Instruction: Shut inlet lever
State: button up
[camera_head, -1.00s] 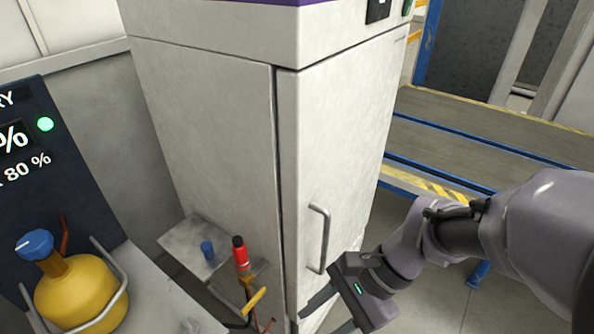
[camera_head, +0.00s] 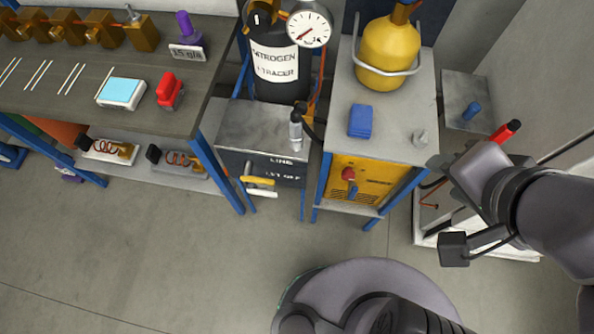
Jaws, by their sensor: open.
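A yellow lever handle (camera_head: 258,180) and a pale lever handle (camera_head: 262,193) stick out from the front of the dark box under the black nitrogen tracer cylinder (camera_head: 278,75). A red knob (camera_head: 348,174) sits on the yellow front panel (camera_head: 365,185) to their right. A red-tipped handle (camera_head: 506,131) stands farther right, partly behind my arm. I cannot tell which of these is the inlet lever. My arm enters from the right, with a dark block on a bracket showing, well right of the levers. My gripper's fingers do not show.
A yellow bottle (camera_head: 388,52) and a blue block (camera_head: 360,121) stand on the grey cabinet top (camera_head: 395,125). At left, a workbench (camera_head: 60,80) carries brass fittings, a red clamp (camera_head: 169,91) and a pale blue device (camera_head: 121,92). Open floor (camera_head: 150,255) lies in front.

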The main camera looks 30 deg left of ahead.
aim_at(351, 191)
jog(key=j+u, duration=0.15)
jog(key=u, duration=0.4)
jog(key=k+j+z, duration=0.6)
jog(key=k+j, duration=0.05)
jog(key=j, duration=0.1)
